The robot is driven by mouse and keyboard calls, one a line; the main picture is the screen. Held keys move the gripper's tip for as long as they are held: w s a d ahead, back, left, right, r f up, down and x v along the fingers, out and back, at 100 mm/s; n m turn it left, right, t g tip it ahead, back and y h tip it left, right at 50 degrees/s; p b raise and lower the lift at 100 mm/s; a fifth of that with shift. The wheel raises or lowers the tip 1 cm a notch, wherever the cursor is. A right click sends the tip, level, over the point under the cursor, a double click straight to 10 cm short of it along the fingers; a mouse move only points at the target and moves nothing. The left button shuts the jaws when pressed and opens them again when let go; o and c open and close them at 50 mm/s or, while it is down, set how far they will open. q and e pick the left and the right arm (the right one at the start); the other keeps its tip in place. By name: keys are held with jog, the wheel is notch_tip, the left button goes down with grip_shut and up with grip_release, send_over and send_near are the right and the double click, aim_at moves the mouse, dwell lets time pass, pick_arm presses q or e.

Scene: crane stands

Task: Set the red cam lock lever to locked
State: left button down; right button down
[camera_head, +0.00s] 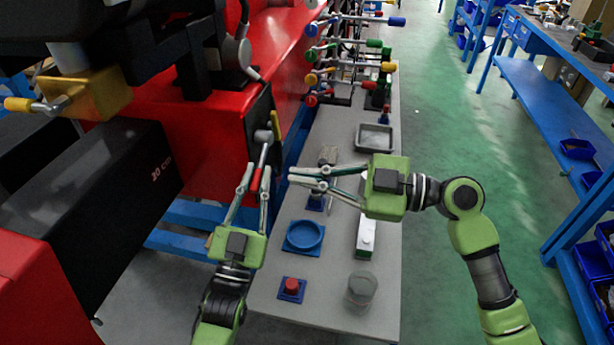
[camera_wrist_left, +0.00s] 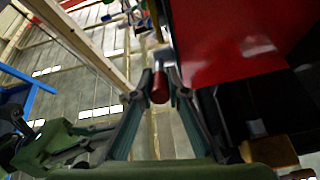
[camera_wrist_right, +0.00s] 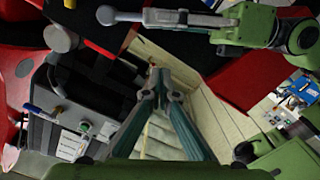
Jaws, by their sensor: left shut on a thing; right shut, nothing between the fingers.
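The lever with a red grip (camera_head: 256,181) hangs from a grey shaft on the black panel of the red machine, under a yellow part (camera_head: 275,126). The grip points down and a little left in the head view. My left gripper (camera_head: 256,172) is shut on the grip, one finger on each side. In the left wrist view the red grip (camera_wrist_left: 160,88) lies between the fingertips. My right gripper (camera_head: 292,176) is shut and empty, a little right of the lever and apart from it. Its fingertips meet in the right wrist view (camera_wrist_right: 160,78).
The grey bench (camera_head: 335,262) bears a blue round dish (camera_head: 303,237), a red button (camera_head: 291,286), a clear glass (camera_head: 361,290), a white and green box (camera_head: 366,234) and a grey tray (camera_head: 375,138). Several coloured levers (camera_head: 352,66) stand at the back. The green floor at right is clear.

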jog(key=w+a+f, duration=0.3)
jog(key=w+a, duration=0.1)
jog(key=a, duration=0.2)
jog(key=shift+w+a+f, duration=0.2)
jog(key=shift+a+f, duration=0.15)
jog(key=shift+f, duration=0.05)
